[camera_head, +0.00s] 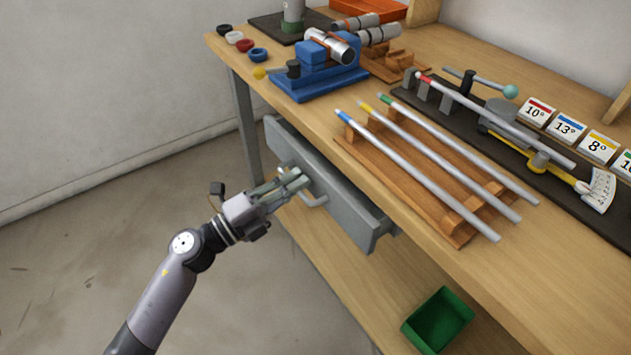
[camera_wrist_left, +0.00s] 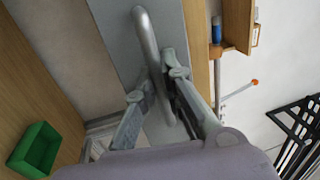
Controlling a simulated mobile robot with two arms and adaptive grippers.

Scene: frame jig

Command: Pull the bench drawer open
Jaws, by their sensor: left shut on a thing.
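The grey bench drawer (camera_head: 335,195) hangs under the wooden bench top (camera_head: 330,130) and stands out a little from under its edge. Its bar handle (camera_head: 316,201) is on the front face. My left gripper (camera_head: 296,182) comes in from the left and is shut on the handle. In the left wrist view the handle (camera_wrist_left: 146,40) runs down between the two fingers of the left gripper (camera_wrist_left: 165,90), against the drawer front (camera_wrist_left: 112,30). The drawer's inside is mostly hidden by the bench top. My right gripper is not in either view.
A green bin (camera_head: 438,320) stands on the lower shelf (camera_head: 335,260); it also shows in the left wrist view (camera_wrist_left: 38,148). Wooden racks with several rods (camera_head: 440,160) and a blue fixture (camera_head: 318,82) stand on the bench. The floor in front of the drawer is clear.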

